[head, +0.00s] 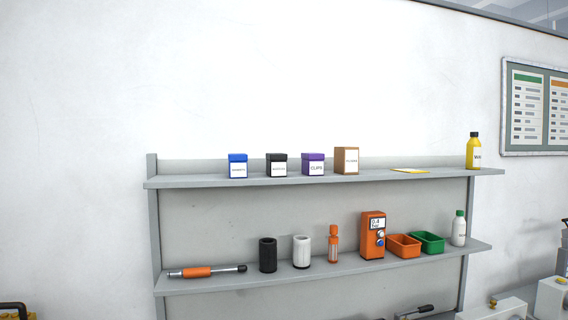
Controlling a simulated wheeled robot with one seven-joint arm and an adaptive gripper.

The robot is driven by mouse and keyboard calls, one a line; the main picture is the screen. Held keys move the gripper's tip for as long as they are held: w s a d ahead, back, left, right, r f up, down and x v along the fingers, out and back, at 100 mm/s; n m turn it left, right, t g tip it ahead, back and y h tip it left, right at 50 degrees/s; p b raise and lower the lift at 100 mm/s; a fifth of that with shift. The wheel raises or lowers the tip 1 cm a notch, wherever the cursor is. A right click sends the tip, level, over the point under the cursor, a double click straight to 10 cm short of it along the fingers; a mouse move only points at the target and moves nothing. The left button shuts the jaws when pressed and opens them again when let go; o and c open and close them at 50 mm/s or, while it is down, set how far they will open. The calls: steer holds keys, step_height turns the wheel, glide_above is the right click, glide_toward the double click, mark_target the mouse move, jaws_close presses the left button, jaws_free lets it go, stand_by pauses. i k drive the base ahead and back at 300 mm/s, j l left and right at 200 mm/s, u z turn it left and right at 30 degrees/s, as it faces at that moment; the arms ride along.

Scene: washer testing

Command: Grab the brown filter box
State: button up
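A brown box (346,161) with a white label stands upright on the top shelf (420,180) of a grey wall rack. It is the rightmost in a row of small boxes. The print on its label is too small to read surely. A purple box (313,164) labelled CLIPS stands just left of it, with a small gap between them. My gripper is not in view.
Black (276,165) and blue (238,166) boxes stand further left. A flat yellow item (410,170) and yellow bottle (473,151) are to the right. The lower shelf holds an orange device (373,236), bins (404,246) and cylinders (268,255). Wall space above is clear.

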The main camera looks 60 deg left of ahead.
mark_target(346, 159)
steer(key=u, duration=1.85)
